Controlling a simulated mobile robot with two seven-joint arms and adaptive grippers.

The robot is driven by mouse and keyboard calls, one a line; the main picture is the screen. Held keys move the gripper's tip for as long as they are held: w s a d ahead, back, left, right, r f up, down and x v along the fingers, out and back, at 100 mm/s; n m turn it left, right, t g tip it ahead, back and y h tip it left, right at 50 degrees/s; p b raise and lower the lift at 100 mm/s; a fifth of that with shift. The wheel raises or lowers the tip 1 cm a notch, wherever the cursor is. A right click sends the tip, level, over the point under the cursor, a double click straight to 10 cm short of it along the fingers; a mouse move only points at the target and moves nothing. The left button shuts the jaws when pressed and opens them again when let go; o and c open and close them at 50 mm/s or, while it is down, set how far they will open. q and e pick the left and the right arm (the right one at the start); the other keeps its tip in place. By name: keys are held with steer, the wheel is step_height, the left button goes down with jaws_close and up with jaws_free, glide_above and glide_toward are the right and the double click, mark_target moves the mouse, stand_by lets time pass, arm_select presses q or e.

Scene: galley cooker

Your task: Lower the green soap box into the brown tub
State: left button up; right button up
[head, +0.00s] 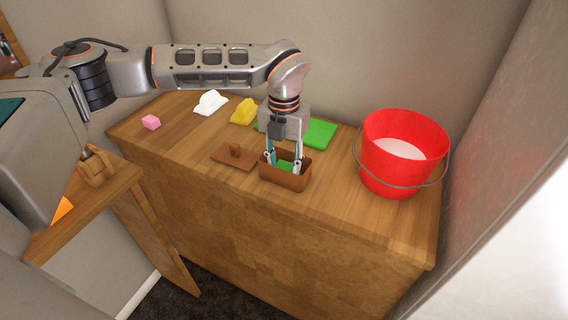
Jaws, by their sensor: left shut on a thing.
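The brown tub (285,180) stands open on the wooden counter, near its front edge. My left gripper (283,163) points straight down over the tub, with its fingertips at the tub's opening. It is shut on the green soap box (285,166), which shows between the fingers, at least partly inside the tub. The front wall of the tub hides the soap box's lower part, so I cannot tell whether it touches the bottom. My right gripper is not in view.
A brown lid with a knob (234,157) lies left of the tub. A red bucket (388,171) stands right.

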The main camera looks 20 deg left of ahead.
arm_select(q)
steer(key=shift+f, duration=0.5)
stand_by(0.4)
steer(key=o, duration=1.1)
steer(key=shift+c, duration=0.2)
